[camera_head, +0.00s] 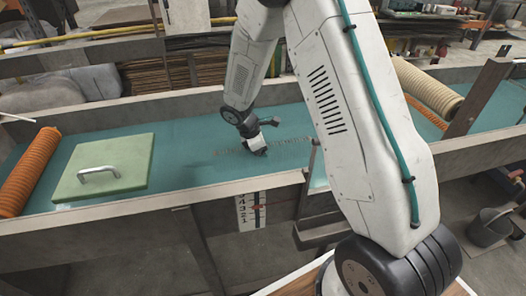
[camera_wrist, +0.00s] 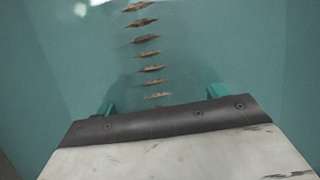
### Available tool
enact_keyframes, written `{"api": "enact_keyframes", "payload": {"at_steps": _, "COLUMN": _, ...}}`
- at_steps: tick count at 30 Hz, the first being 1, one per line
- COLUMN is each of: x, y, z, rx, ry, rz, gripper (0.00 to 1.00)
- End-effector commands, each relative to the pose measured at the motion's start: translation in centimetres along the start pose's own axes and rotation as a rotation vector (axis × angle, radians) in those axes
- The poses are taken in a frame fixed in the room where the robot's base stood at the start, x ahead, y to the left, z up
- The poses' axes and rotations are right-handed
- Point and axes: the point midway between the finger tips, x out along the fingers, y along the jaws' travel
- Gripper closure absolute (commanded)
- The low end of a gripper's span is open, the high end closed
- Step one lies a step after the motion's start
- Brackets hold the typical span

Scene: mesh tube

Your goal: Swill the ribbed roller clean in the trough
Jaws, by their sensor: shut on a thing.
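The trough (camera_head: 130,207) runs across the view, with teal water or a teal bed between its walls. My gripper (camera_head: 258,151) is low in the middle of it, pointing down. A row of brown flecks, seemingly rib tops of the ribbed roller (camera_head: 229,151), runs left and right of the gripper. In the wrist view these flecks (camera_wrist: 150,68) break a murky teal surface and lead down between the two teal fingers of my gripper (camera_wrist: 160,98). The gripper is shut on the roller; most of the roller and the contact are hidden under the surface.
An orange ribbed roller (camera_head: 30,172) leans at the trough's left end, beside a green board with a metal handle (camera_head: 108,168). A cream ribbed roller (camera_head: 427,88) lies at the right. A numbered gauge (camera_head: 250,211) hangs on the front wall. A bucket (camera_head: 489,228) stands on the floor.

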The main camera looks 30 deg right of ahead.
Motion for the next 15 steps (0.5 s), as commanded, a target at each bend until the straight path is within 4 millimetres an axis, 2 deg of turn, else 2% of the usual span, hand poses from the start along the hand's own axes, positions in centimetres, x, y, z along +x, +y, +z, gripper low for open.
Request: {"api": "enact_keyframes", "payload": {"at_steps": 15, "x": -0.1, "y": -2.8, "z": 0.0, "rx": 0.000, "ry": 0.000, "rz": 0.001, "gripper": 0.78}}
